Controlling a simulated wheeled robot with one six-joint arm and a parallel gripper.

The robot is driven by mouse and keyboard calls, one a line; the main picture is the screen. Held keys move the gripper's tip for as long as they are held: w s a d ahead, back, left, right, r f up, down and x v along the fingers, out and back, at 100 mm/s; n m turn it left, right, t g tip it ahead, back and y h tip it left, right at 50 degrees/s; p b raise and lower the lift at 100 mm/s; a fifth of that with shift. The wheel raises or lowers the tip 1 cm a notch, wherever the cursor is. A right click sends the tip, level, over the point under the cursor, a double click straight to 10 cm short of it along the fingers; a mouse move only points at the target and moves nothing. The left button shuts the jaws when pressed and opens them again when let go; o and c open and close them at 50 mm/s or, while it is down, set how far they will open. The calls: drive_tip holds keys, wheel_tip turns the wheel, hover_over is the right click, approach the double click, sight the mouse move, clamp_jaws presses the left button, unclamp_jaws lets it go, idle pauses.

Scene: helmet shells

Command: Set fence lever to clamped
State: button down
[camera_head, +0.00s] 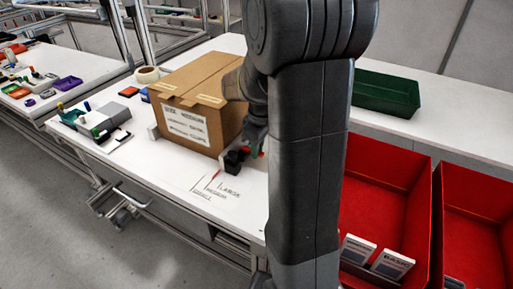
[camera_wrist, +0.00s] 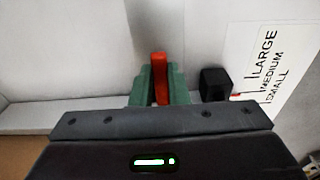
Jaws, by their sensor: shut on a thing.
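The fence lever, a small red handle (camera_wrist: 159,72), stands between the greenish fingertips of my gripper (camera_wrist: 160,88) in the wrist view. My gripper is shut on it. In the head view my gripper (camera_head: 254,143) is at the right side of the cardboard box, beside a black block (camera_head: 233,161). A black block also shows just right of the fingers in the wrist view (camera_wrist: 214,83). The pale fence bar (camera_wrist: 60,115) runs behind the gripper body. My arm and gripper hide the lever's base, and I cannot tell its clamp position.
The cardboard box (camera_head: 190,113) stands on the white table (camera_head: 165,185). A LARGE/MEDIUM/SMALL marking (camera_wrist: 272,70) lies right of the black block. Red bins (camera_head: 385,185) and a green bin (camera_head: 386,95) are at the right. Small tools (camera_head: 97,122) lie left of the box.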

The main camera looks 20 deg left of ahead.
drive_tip(key=shift+d+f+y, duration=0.1)
drive_tip(key=shift+f+y, duration=0.05)
drive_tip(key=shift+y, duration=0.25)
drive_tip(key=c, duration=1.4)
unclamp_jaws()
wheel_tip(320, 180, up, 14)
drive_tip(key=d+p, duration=0.1)
drive_tip(key=d, duration=0.1)
drive_tip(key=shift+s+f+p, duration=0.2)
drive_tip(key=shift+p, duration=0.2)
drive_tip(key=shift+d, duration=0.1)
